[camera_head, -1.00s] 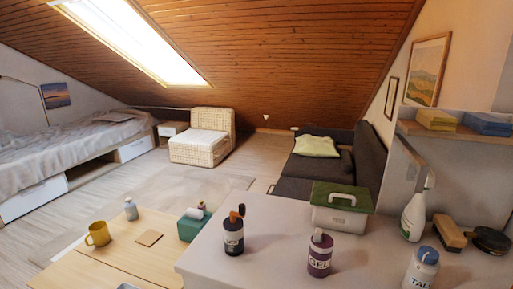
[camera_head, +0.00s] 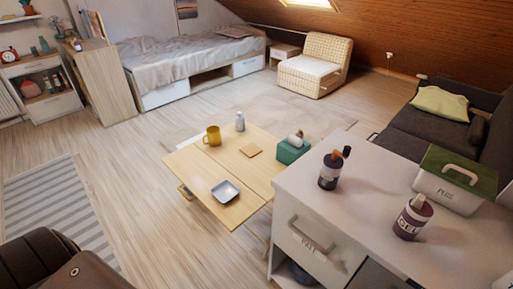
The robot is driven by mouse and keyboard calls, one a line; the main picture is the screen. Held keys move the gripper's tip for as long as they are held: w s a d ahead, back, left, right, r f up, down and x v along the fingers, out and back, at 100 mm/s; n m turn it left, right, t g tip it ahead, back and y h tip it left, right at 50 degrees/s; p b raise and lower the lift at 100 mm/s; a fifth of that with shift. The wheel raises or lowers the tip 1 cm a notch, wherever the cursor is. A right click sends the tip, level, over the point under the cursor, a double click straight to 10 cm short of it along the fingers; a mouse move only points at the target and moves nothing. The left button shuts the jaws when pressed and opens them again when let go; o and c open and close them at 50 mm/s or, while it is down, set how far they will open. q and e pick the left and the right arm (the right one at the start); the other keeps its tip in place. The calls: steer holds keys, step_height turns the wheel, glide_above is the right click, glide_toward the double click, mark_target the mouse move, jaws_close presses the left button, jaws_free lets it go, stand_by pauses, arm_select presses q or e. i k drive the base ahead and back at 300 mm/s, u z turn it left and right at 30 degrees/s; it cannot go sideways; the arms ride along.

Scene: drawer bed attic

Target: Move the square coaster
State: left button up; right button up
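The square coaster (camera_head: 251,150) is a small, flat, tan-brown square. It lies on the light wooden table (camera_head: 188,168), near the middle of the top. A yellow mug (camera_head: 212,136) stands to its left and a green box (camera_head: 290,151) to its right. A small blue-grey square dish (camera_head: 225,191) sits in front of it, towards the near edge. Neither of my grippers shows in the head view.
A dark brown leather seat (camera_head: 60,262) is at lower left. Open floor (camera_head: 130,165) lies left of the table.

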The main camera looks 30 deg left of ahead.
mark_target(251, 150)
steer(key=z, duration=3.25)
steer(key=k, duration=2.2)
steer(key=u, duration=1.9)
steer(key=i, duration=0.5)
steer(key=u, duration=0.15)
